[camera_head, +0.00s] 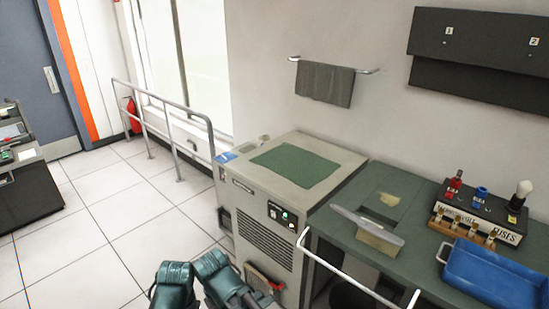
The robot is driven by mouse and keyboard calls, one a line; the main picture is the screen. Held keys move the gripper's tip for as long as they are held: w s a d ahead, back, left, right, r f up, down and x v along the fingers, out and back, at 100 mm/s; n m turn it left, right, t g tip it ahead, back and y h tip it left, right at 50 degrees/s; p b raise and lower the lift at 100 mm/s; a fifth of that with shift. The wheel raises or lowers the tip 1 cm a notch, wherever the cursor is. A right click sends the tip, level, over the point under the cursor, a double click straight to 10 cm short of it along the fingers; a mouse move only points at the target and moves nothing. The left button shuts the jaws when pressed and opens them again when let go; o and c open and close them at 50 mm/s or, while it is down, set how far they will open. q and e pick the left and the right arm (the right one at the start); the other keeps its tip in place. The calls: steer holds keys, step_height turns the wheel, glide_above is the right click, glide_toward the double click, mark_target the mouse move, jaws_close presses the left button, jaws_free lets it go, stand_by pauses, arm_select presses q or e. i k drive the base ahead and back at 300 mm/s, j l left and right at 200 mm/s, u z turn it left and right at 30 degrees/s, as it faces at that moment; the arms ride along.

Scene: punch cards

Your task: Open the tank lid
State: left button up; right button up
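I cannot pick out a tank or a tank lid for certain. A beige cabinet (330,165) stands against the wall in the middle, with a green panel or mat (295,165) flat on its top. Its front has a vent grille (262,245) and a small control panel with a green light (281,215). Two teal parts of my own arms show at the bottom edge, left of the cabinet's front and apart from its top. No gripper fingers can be made out.
A green bench (345,232) on the right holds a fuse box (480,212), a blue tray (495,275) and a flat-bladed tool (368,226). A pale rail (345,270) runs along its front. A grey towel (325,84) hangs above. Tiled floor (110,225) is open at left.

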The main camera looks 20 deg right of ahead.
mark_target(228, 156)
steer(key=z, duration=0.35)
steer(key=i+j+u, duration=0.45)
steer(key=i, duration=0.55)
steer(key=i+l+u, duration=0.1)
steer(key=i+u, duration=0.4)
steer(key=i, duration=0.5)
steer(key=i+j+z, duration=0.15)
steer(key=i+z, duration=0.2)
steer(key=i, duration=0.55)
steer(key=i+l+z, duration=0.1)
steer(key=i+z, duration=0.15)
steer(key=z, duration=0.15)
steer(key=i+z, duration=0.2)
steer(key=z, duration=0.2)
steer(key=i+z, duration=0.25)
steer(key=z, duration=0.15)
steer(key=i+j+z, duration=0.15)
steer(key=z, duration=0.25)
steer(key=i, duration=0.1)
